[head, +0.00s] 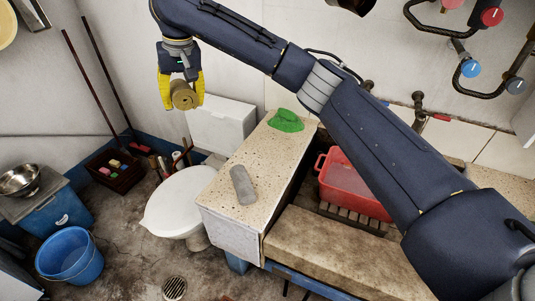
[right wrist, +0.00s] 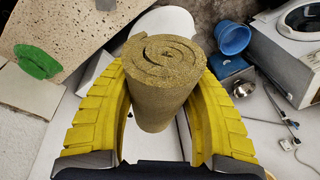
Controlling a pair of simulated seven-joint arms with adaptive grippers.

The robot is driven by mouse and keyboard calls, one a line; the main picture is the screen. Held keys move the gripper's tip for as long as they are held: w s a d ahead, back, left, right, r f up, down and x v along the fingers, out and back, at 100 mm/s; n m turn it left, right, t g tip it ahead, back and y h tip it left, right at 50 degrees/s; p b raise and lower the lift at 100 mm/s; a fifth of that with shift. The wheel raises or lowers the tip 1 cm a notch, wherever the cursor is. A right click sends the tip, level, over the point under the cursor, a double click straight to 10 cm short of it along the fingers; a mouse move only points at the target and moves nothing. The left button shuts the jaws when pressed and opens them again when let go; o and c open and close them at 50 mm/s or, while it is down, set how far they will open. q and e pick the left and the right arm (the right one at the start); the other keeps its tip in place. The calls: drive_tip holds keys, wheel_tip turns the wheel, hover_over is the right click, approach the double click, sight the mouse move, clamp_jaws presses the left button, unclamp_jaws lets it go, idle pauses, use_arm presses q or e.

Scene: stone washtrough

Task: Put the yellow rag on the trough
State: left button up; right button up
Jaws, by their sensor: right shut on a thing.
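The yellow rag (head: 184,96) is a rolled, olive-yellow bundle, high up at the upper left of the head view. My right gripper (head: 181,103), with yellow fingers, is shut on it. In the right wrist view the rag (right wrist: 155,85) stands between the two fingers, its spiral end showing. The trough's speckled stone top (head: 245,165) lies below and to the right of the gripper. A grey rolled rag (head: 242,185) and a crumpled green rag (head: 286,121) lie on it, with bare stone between them. My left gripper is not in view.
A white toilet (head: 178,205) stands left of the stone top, its cistern (head: 220,123) behind. A red tub (head: 350,185) sits to the right. A blue bucket (head: 70,256) stands on the floor at left. Pipes with taps (head: 470,68) are on the wall.

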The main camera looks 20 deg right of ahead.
drive_tip(key=w+d+r+m, duration=0.1)
drive_tip(key=w+d+r, duration=0.2)
drive_tip(key=w, duration=0.1)
drive_tip(key=m+t+h, duration=0.2)
drive_tip(key=m+t, duration=0.1)
drive_tip(key=m, duration=0.2)
hover_over(264, 159)
wheel_tip(264, 159, down, 18)
drive_tip(key=f, duration=1)
drive_tip(key=s+f, duration=0.1)
drive_tip(key=f, duration=0.4)
drive_tip(key=shift+f, duration=2.8)
drive_tip(key=shift+f, duration=0.45)
